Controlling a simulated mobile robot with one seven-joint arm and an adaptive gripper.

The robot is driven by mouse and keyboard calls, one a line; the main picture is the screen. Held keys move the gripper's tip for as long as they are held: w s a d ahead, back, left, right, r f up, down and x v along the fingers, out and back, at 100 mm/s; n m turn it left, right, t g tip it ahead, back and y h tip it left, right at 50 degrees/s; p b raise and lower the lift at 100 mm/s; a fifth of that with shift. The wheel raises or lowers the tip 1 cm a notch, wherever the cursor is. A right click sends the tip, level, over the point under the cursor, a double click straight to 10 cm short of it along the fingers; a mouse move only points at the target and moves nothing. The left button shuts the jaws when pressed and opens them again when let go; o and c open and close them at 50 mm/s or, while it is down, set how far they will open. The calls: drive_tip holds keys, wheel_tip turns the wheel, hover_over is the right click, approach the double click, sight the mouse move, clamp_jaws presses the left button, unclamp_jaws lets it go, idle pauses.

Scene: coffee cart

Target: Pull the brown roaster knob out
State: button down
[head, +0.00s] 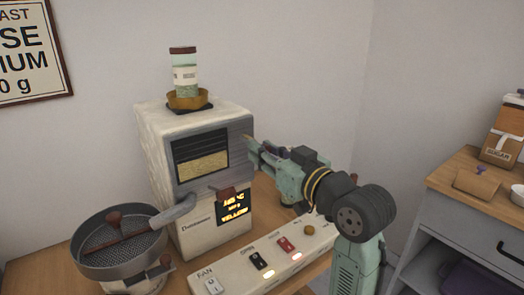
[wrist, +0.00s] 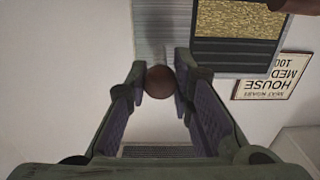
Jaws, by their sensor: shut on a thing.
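The roaster (head: 162,150) is a cream box with a grey front panel, a dark window and a lit display. In the wrist view the round brown knob (wrist: 159,82) sits between the two fingertips of my gripper (wrist: 161,80), against the roaster's grey panel (wrist: 160,30). The fingers touch it on both sides, and my gripper is shut on it. In the head view my gripper (head: 253,148) reaches the right edge of the roaster's front, and the knob is hidden there. How far the knob stands out cannot be told.
A green-and-white jar (head: 184,75) stands in a brown funnel on the roaster. A round cooling tray (head: 90,228) with a stirrer is at left. A switch strip (head: 232,277) lies in front, below my arm. A side counter (head: 465,170) with a bag is at right.

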drive_tip(key=shift+s+f, duration=0.1)
drive_tip(key=c, duration=1.4)
unclamp_jaws()
drive_tip(key=shift+d, duration=0.1)
drive_tip(key=v, duration=1.2)
drive_tip(key=shift+s, duration=0.1)
